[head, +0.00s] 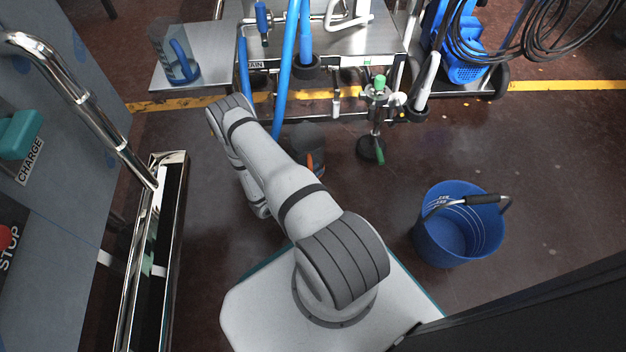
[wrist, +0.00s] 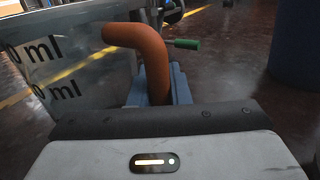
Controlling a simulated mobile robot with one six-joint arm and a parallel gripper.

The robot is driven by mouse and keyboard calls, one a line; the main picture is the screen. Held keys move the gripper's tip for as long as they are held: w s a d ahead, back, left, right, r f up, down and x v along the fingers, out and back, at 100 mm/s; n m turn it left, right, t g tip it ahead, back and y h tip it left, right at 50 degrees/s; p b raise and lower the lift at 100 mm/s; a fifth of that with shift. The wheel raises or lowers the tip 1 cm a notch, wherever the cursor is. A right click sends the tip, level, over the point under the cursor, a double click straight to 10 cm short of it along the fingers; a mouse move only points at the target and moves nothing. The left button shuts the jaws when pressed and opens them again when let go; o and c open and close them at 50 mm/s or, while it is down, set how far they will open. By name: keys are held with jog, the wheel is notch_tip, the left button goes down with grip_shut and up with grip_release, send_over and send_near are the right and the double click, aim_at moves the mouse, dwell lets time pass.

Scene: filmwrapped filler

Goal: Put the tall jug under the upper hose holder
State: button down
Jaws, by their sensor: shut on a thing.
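A clear jug with an orange handle (wrist: 142,45) and black "ml" marks (wrist: 50,60) fills the left of the wrist view. My gripper (wrist: 165,88) is shut on that handle. In the head view this jug (head: 306,138) shows partly behind my arm, below the steel table's front edge; its base is hidden. Another clear jug, with a blue handle (head: 172,52), stands on the steel side shelf at the left. I cannot tell from these views which jug is the taller. A black ring holder (head: 305,70) at the table edge has a blue hose (head: 305,35) in it.
The steel table (head: 350,45) carries pipes and blue hoses. A stand with a green-handled valve (head: 378,90) is right of the held jug. A blue bucket (head: 458,225) stands on the floor at the right. A chrome rail (head: 90,105) runs along the left. Floor between stand and bucket is clear.

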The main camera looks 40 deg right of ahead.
notch_tip(320, 180, down, 4)
jog(key=shift+r+b, duration=0.2)
jog(key=shift+b, duration=0.6)
jog(key=c, duration=1.4)
grip_release()
jog(key=shift+f, duration=0.1)
jog(key=shift+o, duration=0.2)
